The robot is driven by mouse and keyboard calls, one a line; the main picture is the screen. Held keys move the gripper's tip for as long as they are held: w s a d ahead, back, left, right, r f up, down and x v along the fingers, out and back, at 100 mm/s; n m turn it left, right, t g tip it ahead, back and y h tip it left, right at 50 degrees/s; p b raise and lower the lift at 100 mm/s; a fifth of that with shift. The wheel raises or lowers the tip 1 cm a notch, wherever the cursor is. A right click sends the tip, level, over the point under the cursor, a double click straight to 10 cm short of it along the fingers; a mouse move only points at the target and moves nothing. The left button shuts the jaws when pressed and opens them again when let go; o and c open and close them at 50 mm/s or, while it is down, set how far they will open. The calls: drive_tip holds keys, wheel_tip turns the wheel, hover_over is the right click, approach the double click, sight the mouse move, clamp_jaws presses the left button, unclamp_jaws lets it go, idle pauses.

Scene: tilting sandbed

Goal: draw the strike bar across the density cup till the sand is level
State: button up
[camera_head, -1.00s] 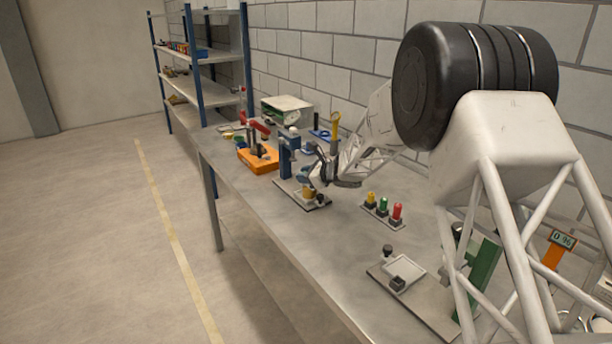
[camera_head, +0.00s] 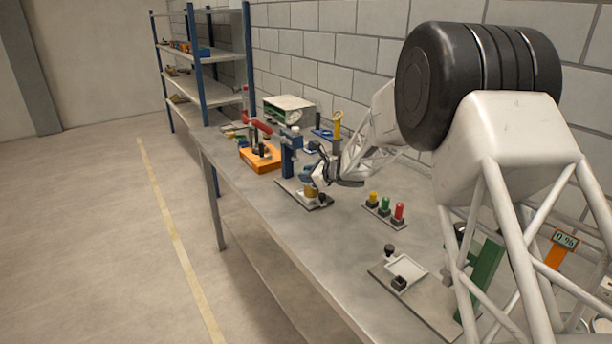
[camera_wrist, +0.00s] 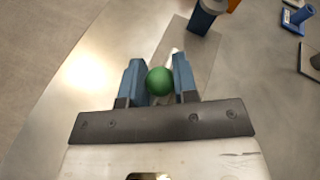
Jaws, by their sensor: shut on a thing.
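My gripper (camera_wrist: 158,66) is shut on a round green knob (camera_wrist: 160,82), held between its blue fingers in the wrist view. I take the knob for the strike bar's handle; the bar itself is not clearly seen. A pale piece (camera_wrist: 174,58) shows just beyond the knob. In the head view my gripper (camera_head: 321,180) is low over a small base plate (camera_head: 291,184) on the bench. A small yellowish cup (camera_head: 311,191), likely the density cup, stands under the fingers. The sand surface is hidden in both views.
A blue post (camera_head: 289,158) stands close behind the cup; it also shows in the wrist view (camera_wrist: 208,12). An orange box (camera_head: 259,158) lies farther back. Yellow, green and red buttons (camera_head: 385,207) and a plate with a square tray (camera_head: 405,272) stand nearer. Bench between is clear.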

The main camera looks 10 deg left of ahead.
drive_tip(key=shift+w+d, duration=1.5)
idle(0.8)
drive_tip(key=shift+r, duration=0.2)
drive_tip(key=shift+r, duration=2.8)
drive_tip(key=shift+s+d, duration=0.1)
